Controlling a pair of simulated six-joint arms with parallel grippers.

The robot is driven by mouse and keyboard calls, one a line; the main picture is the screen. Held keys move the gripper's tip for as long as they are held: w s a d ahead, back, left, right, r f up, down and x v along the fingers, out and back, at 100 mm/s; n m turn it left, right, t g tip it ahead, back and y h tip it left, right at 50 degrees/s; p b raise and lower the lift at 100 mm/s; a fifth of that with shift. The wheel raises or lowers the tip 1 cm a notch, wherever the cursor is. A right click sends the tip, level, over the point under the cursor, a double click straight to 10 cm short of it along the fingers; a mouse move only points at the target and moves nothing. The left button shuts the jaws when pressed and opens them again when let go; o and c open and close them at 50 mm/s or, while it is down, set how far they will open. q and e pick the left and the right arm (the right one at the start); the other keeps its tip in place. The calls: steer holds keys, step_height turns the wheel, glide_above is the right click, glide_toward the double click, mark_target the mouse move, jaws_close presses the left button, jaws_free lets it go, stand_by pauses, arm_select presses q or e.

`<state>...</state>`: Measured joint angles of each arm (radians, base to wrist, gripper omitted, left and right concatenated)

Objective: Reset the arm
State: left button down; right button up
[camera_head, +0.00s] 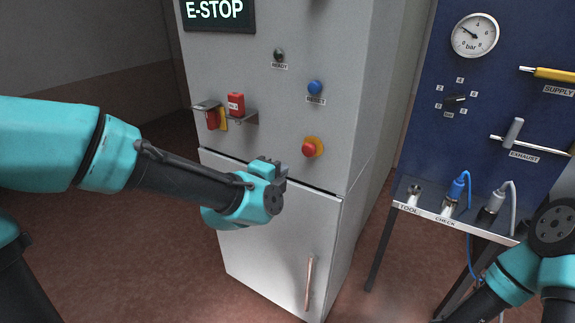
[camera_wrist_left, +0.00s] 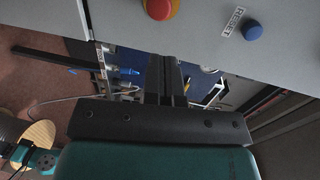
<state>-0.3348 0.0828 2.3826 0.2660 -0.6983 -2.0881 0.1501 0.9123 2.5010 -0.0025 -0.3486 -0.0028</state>
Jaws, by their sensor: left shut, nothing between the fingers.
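My left arm reaches in from the left in the head view. Its gripper (camera_head: 283,172) is in front of the grey cabinet (camera_head: 335,90), a little below and left of the red emergency button (camera_head: 309,149) on its yellow ring. In the left wrist view the gripper fingers (camera_wrist_left: 168,78) are together and hold nothing. The red button (camera_wrist_left: 160,7) and the blue RESET button (camera_wrist_left: 252,30) show at the top of that view, apart from the fingers. My right arm (camera_head: 520,270) shows at the lower right; its gripper is outside the picture.
The cabinet carries an E-STOP sign (camera_head: 215,12), a READY lamp (camera_head: 279,54), a blue RESET button (camera_head: 315,88) and a shelf with a red block (camera_head: 236,104). A lower door has a copper handle (camera_head: 309,283). A blue panel (camera_head: 455,90) with gauge, levers and connectors stands right.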

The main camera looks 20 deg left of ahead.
arm_select(q)
steer(key=shift+s+a, duration=0.1)
steer(key=shift+s, duration=0.3)
step_height(320, 180, down, 29)
steer(key=s+a+n+g, duration=0.2)
steer(key=n+g, duration=0.6)
steer(key=n, duration=0.3)
steer(key=s+f+n+g, duration=0.7)
steer(key=s+f+n, duration=0.4)
steer(key=f, duration=0.8)
steer(key=s, duration=0.3)
steer(key=shift+a, duration=0.4)
steer(key=shift+s, duration=0.1)
arm_select(e)
steer(key=shift+c, duration=0.3)
